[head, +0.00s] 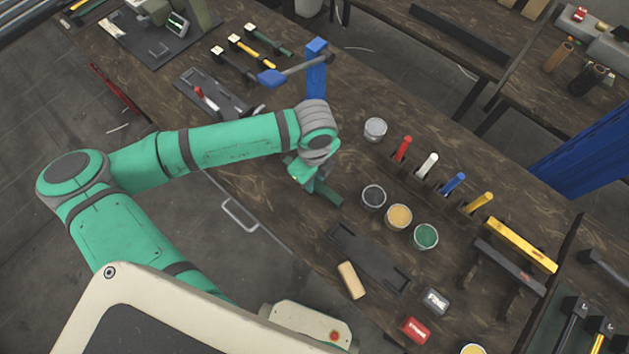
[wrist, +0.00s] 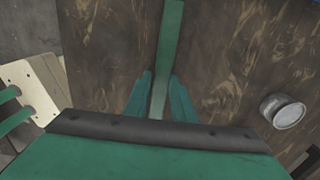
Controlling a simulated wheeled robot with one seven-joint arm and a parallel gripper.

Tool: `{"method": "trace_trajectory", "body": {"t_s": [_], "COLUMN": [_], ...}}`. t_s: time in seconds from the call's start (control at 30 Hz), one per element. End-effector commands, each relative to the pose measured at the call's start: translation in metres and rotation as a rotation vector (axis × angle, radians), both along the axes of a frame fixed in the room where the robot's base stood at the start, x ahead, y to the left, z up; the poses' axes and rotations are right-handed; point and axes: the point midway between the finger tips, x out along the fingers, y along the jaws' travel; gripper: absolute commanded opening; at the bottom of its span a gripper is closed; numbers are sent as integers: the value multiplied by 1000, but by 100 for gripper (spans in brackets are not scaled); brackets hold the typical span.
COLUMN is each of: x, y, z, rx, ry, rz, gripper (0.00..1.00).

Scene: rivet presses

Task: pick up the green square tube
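The green square tube (wrist: 172,35) is a long straight bar in the wrist view. It runs from the top edge down between the two fingers of my gripper (wrist: 161,85). The fingers stand close along both its sides, and I cannot tell whether they press on it. In the head view my gripper (head: 305,172) is low over the dark wooden bench, and a short dark green length of the tube (head: 328,193) sticks out to its lower right. The rest of the tube is hidden by my gripper and arm.
A grey tin (head: 375,129) stands right of my gripper, also in the wrist view (wrist: 284,111). Paint tins (head: 399,216) and a black tray (head: 368,255) lie nearby. A blue post press (head: 316,65) stands behind my arm. The bench edge is to the left.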

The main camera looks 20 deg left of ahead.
Motion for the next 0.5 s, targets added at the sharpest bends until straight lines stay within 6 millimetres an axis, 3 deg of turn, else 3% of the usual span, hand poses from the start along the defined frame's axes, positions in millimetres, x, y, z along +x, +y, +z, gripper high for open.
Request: {"method": "trace_trajectory", "body": {"t_s": [0.03,0.1,0.5], "x": [0,0,0], "y": [0,0,0], "z": [0,0,3], "rx": [0,0,1], "ry": [0,0,0], "rz": [0,1,0], "gripper": [10,0,0]}}
